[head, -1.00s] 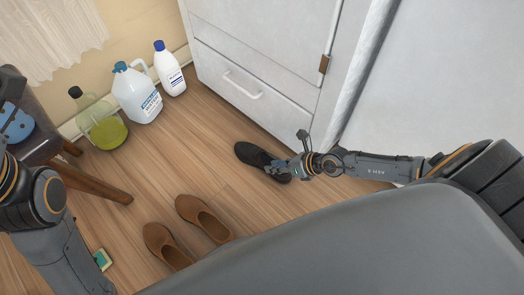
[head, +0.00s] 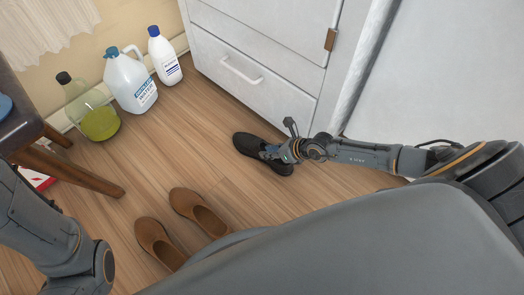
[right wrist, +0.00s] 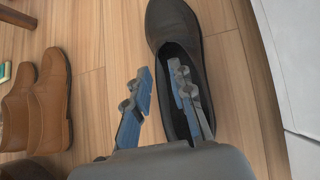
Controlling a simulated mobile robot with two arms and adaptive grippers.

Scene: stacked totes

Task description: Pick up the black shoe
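The black shoe (head: 258,150) lies on the wood floor in front of the white drawer unit, and it also shows in the right wrist view (right wrist: 172,22). My right gripper (head: 272,153) is at the shoe. In the right wrist view my right gripper (right wrist: 162,82) is open, with one finger over the shoe's opening and the other beyond the shoe's left side, above the floor. The near shoe wall lies between the fingers. Whether a finger touches the shoe, I cannot tell. My left arm is at the lower left of the head view; its gripper is out of the picture.
Two brown shoes (head: 187,203) stand on the floor left of the black shoe. The white drawer unit (head: 240,85) is close behind it. Several bottles, including a water jug (head: 131,82), stand along the wall. A wooden stool (head: 70,170) is at left.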

